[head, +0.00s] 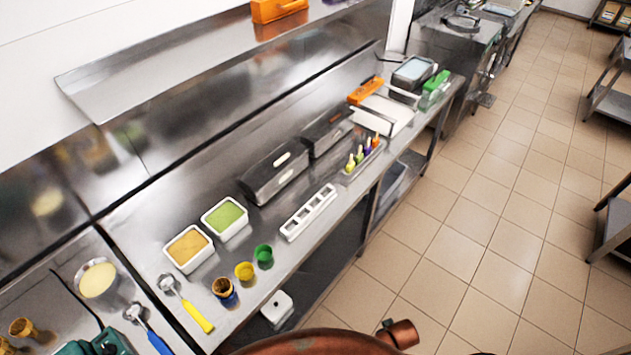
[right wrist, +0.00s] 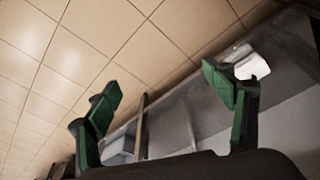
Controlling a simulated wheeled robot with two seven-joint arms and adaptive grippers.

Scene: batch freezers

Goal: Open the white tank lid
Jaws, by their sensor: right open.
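A small white box-shaped container with a dark spot on top (head: 277,308) sits low beneath the front edge of the steel counter in the head view. It appears to be the white tank; its lid seems to be on, but the seam is too small to make out. A white object (right wrist: 252,66), likely the same one, shows in the right wrist view beside the right fingertip. My right gripper (right wrist: 165,95) has green fingers spread wide with nothing between them. It is apart from the tank, as far as I can tell.
The steel counter (head: 330,225) holds tubs of yellow (head: 188,249) and green (head: 225,218) product, small coloured cups, scoops and a white divided tray (head: 308,212). Its edge overhangs the lower shelf. Open tiled floor (head: 450,240) lies to the right; steel tables stand at the far right.

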